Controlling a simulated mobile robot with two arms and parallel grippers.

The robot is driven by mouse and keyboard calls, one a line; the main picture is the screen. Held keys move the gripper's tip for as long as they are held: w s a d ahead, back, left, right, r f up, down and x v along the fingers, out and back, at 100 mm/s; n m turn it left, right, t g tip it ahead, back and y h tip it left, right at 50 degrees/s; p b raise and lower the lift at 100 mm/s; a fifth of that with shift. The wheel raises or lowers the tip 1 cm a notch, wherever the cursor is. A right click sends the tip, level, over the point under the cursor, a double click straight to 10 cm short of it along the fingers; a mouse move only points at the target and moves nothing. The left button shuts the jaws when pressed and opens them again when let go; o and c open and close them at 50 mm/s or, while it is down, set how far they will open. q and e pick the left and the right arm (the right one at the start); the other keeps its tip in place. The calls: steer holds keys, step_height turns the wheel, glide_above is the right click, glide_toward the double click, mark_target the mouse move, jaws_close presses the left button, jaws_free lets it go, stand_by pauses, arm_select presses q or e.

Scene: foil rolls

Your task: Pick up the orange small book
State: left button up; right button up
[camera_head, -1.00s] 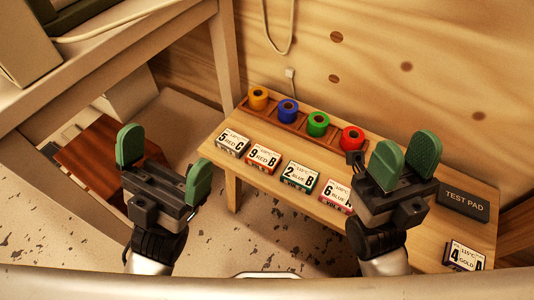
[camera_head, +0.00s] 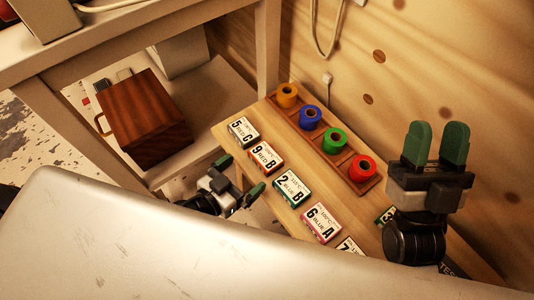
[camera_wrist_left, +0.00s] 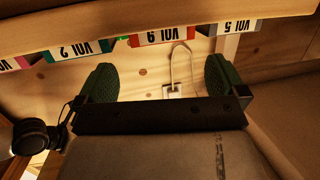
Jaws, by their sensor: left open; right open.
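The orange small book, marked 9 RED B (camera_head: 265,157), lies flat on the wooden table between the 5 C book (camera_head: 243,131) and the 2 B book (camera_head: 292,187). Its orange-red VOL 9 spine shows upside down at the table edge in the left wrist view (camera_wrist_left: 165,38). My left gripper (camera_head: 240,178) is open and empty, low beside the table's front edge, apart from the book. In the left wrist view its green fingers (camera_wrist_left: 160,78) stand wide, with the VOL 9 spine beyond the gap. My right gripper (camera_head: 436,145) is open and empty over the table's right side.
The 6 A book (camera_head: 322,221) and another partly hidden book continue the row. A wooden rack (camera_head: 368,185) with coloured rolls stands behind the books. A brown wooden case (camera_head: 148,115) is at left under a pale bench (camera_head: 60,65). My pale body hides the lower foreground.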

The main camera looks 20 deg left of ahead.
mark_target(261, 160)
arm_select(q)
steer(key=shift+x, duration=1)
steer(key=x, duration=0.4)
steer(key=shift+w+f, duration=0.1)
steer(key=shift+w, duration=0.1)
steer(key=shift+w+d+f, duration=0.15)
steer(key=shift+w, duration=0.15)
arm_select(e)
steer(key=shift+w+f+g+h, duration=0.5)
steer(key=shift+w+f+g, duration=0.1)
steer(key=shift+w+g, duration=0.2)
arm_select(q)
steer(key=c, duration=0.7)
